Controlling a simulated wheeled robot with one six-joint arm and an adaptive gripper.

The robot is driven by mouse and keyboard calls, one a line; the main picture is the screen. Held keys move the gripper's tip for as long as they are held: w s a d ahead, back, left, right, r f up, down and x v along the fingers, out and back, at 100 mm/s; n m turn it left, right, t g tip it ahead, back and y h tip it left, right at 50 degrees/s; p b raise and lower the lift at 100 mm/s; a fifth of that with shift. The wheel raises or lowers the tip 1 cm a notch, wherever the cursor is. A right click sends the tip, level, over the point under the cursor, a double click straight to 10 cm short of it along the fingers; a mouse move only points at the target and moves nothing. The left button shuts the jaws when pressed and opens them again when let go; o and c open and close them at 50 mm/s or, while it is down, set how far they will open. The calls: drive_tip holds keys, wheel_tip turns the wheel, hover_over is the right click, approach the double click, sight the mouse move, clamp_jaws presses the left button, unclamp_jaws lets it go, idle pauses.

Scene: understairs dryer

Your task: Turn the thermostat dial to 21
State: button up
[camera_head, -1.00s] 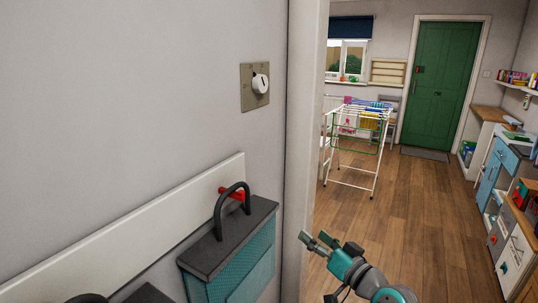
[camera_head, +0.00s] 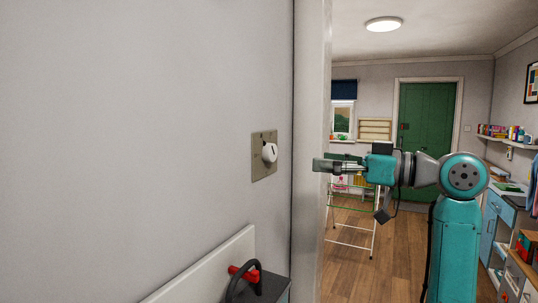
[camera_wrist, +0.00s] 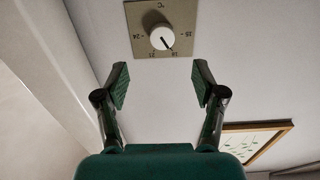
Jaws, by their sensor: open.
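The thermostat dial is a white round knob (camera_head: 269,152) on a beige square plate (camera_head: 258,170) on the grey wall at left. The wrist view shows the knob (camera_wrist: 162,37) near the top, on its plate (camera_wrist: 133,12) marked °C with small numbers. Its dark pointer mark slants to the lower right, near a number that looks like 18; 21 looks to be at the lower left. My gripper (camera_head: 320,165) is right of the dial at about its height, apart from it. In the wrist view my gripper (camera_wrist: 160,86) is open and empty, with the knob beyond the fingertips.
A white door frame edge (camera_head: 311,220) stands between the dial's wall and the room. A drying rack (camera_head: 350,235) stands in the room behind my arm.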

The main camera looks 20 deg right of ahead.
sight(274, 154)
drive_tip(key=x, duration=1.1)
drive_tip(key=shift+s+r, duration=0.1)
drive_tip(key=shift+r, duration=0.15)
drive_tip(key=shift+c, duration=0.2)
drive_tip(key=c, duration=1.1)
